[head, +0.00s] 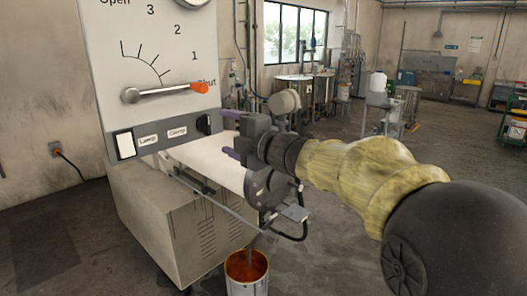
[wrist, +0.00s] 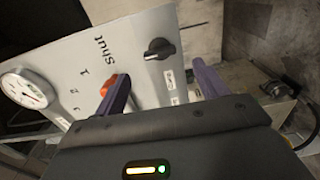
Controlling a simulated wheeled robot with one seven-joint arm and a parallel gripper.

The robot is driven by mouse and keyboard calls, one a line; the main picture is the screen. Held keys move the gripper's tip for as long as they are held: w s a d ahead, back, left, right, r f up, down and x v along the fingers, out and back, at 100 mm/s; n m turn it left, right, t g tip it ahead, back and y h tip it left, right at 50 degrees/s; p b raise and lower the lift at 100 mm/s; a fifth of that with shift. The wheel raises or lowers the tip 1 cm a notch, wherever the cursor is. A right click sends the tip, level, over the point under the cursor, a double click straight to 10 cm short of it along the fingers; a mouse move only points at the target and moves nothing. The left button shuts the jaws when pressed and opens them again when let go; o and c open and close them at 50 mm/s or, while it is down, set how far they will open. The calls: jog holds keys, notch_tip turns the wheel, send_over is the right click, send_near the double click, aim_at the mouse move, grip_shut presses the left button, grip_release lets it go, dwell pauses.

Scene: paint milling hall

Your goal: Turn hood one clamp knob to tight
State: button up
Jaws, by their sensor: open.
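The hood panel (head: 165,60) stands at the left in the head view, with a dial lever (head: 165,92) whose orange tip points at "Shut". Below it is a strip with a "Lamp" switch (head: 125,145) and a "Clamp" label. The black clamp knob (head: 203,124) sits at the strip's right end, and it also shows in the wrist view (wrist: 158,48). A pale mark shows on the knob, but its setting is not readable. My gripper (head: 226,132) is open and empty, its purple fingers apart in front of the knob and not touching it. In the wrist view, the knob lies beyond the gap between the fingers (wrist: 160,82).
A bucket of orange-brown paint (head: 247,273) stands on the floor below my arm. A grey cabinet (head: 190,220) is under the panel. In the wrist view, the left finger partly overlaps the orange lever tip (wrist: 110,84). The floor at right is mostly open.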

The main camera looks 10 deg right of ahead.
jog(key=b+v, duration=0.2)
jog(key=v, duration=0.8)
jog(key=shift+s+d+b, duration=0.2)
jog(key=shift+d+b, duration=0.1)
jog(key=shift+f, duration=0.1)
jog(key=d+f+m+g+h, duration=0.1)
jog(key=d+f+m+h, duration=0.35)
jog(key=f+m, duration=0.55)
jog(key=d+f+m+h, duration=0.4)
jog(key=f+m+h, duration=0.25)
jog(key=f, duration=0.45)
jog(key=s+f+m+g, duration=0.9)
jog(key=s+f, duration=0.7)
jog(key=f, duration=0.2)
jog(key=shift+s+a+g+h, duration=0.2)
jog(key=shift+s+g+h, duration=0.15)
jog(key=shift+g, duration=0.25)
jog(key=shift+f, duration=0.15)
